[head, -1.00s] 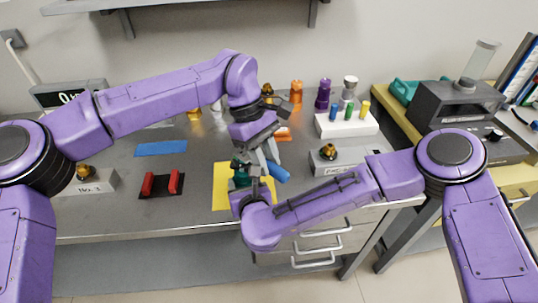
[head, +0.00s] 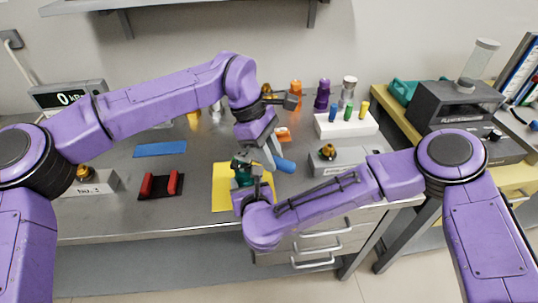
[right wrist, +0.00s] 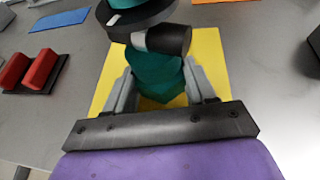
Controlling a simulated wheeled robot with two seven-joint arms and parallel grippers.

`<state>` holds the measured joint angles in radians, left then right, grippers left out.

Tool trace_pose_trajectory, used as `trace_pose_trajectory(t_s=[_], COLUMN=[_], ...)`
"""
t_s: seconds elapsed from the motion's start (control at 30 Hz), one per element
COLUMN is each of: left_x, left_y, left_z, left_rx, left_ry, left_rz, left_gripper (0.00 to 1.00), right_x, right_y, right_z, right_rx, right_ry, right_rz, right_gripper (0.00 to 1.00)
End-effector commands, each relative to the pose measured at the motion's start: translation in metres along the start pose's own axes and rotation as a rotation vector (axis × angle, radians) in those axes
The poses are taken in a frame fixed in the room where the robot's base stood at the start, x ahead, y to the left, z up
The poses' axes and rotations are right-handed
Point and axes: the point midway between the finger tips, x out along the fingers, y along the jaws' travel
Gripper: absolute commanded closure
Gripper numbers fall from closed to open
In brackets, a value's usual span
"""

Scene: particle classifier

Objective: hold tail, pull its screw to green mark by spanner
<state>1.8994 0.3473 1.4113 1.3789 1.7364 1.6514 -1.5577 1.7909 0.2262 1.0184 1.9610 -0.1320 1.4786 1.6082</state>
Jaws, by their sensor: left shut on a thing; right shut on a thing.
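The teal part (head: 242,176), apparently the tail, stands over a yellow mat (head: 224,196). My right gripper (right wrist: 158,92) is shut on its teal body (right wrist: 155,75); one finger shows on each side in the right wrist view. A black ring and a short dark cylinder with a pale end (right wrist: 165,40) sit on the part's upper end. My left gripper (head: 273,152), just right of the teal part, is shut on a blue-handled tool (head: 285,165), apparently the spanner. The spanner's working end, the screw and any green mark cannot be made out.
A red-and-black cradle (head: 161,184) and a blue plate (head: 160,148) lie left of the mat. A grey box with a brass fitting (head: 338,165) stands to the right. A white block with coloured pegs (head: 346,125) and several bottles stand behind.

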Motion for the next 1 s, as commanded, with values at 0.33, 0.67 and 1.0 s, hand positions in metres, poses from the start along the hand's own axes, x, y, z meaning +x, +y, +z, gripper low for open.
trace_pose_trajectory(t_s=[0.33, 0.67, 1.0], left_x=[0.001, 0.007, 0.014], left_y=[-0.001, -0.001, -0.001], left_z=[-0.001, 0.012, 0.03], left_rx=[-0.015, -0.01, -0.008], left_ry=[-0.001, -0.001, -0.001], left_rz=[-0.005, -0.006, -0.002], left_gripper=[1.0, 1.0, 1.0], right_x=[0.002, 0.001, 0.0], right_y=[-0.003, -0.002, 0.0], right_z=[0.005, 0.005, 0.004], right_rx=[0.01, 0.007, 0.003], right_ry=[-0.009, -0.01, -0.009], right_rz=[-0.01, -0.005, 0.0], right_gripper=[1.0, 1.0, 1.0])
